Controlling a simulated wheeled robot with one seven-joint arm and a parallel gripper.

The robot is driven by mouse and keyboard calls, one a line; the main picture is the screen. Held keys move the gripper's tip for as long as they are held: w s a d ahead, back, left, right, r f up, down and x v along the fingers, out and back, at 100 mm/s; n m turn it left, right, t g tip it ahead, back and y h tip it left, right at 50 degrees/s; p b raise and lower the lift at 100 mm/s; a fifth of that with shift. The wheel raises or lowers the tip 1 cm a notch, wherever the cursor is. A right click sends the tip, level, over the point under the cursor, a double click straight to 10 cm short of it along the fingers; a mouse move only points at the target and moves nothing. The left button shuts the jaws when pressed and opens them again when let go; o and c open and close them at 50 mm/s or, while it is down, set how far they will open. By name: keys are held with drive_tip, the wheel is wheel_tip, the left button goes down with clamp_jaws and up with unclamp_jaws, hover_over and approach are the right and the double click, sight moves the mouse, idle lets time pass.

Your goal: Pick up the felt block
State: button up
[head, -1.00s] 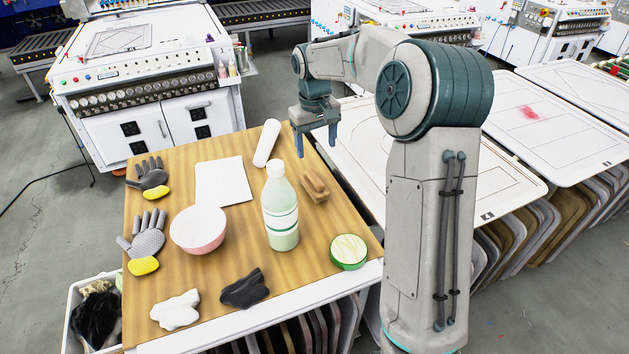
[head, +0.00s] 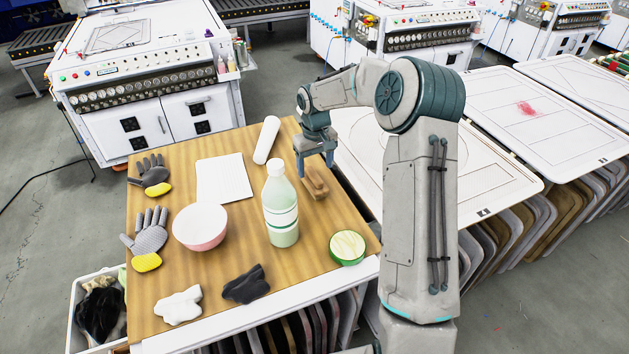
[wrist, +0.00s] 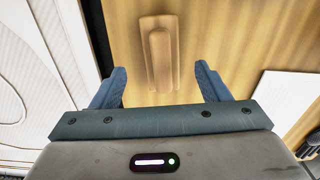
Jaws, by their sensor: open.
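The felt block (head: 317,187) is a small brown block with a raised, rounded bar along its top. It lies on the wooden table near its right edge in the head view. My gripper (head: 315,164) is open and empty, above the block's far end and partly in front of it. In the wrist view the block (wrist: 160,58) lies lengthwise, beyond and between the two blue fingers of my gripper (wrist: 160,70). The fingers stand apart on either side, and a gap shows between each finger and the block. Whether the fingertips are at block height cannot be told.
On the wooden table (head: 225,285) stand a bottle (head: 280,212), a bowl (head: 201,228) and a green-rimmed round tin (head: 347,247) near the block. A white roll (head: 266,140) and paper (head: 223,179) lie to its left. Gloves and cloths lie farther left. A white platen borders the right.

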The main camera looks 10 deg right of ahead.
sight(314, 173)
drive_tip(key=shift+w+a+f+p, duration=0.15)
drive_tip(key=shift+f+p, duration=0.2)
drive_tip(key=shift+f, duration=0.8)
drive_tip(key=shift+w+f+p, duration=0.1)
drive_tip(key=shift+f+p, duration=0.25)
drive_tip(key=shift+f, duration=0.8)
drive_tip(key=c, duration=1.1)
drive_tip(key=shift+r, duration=0.1)
drive_tip(key=shift+w+r+b, duration=0.1)
drive_tip(key=shift+r+b, duration=0.2)
drive_tip(key=shift+r, duration=0.25)
wheel_tip(314, 173, up, 3)
drive_tip(key=shift+f+b, duration=0.1)
drive_tip(key=shift+b, duration=0.5)
drive_tip(key=s+d+r, duration=0.2)
drive_tip(key=d, duration=0.1)
drive_tip(key=s+d+r+b, duration=0.1)
drive_tip(key=s+d+r, duration=0.1)
drive_tip(key=s+d, duration=0.1)
drive_tip(key=s+d+r+b, duration=0.1)
drive_tip(key=s+d+r, duration=0.1)
drive_tip(key=d+r, duration=0.1)
drive_tip(key=shift+s, duration=0.35)
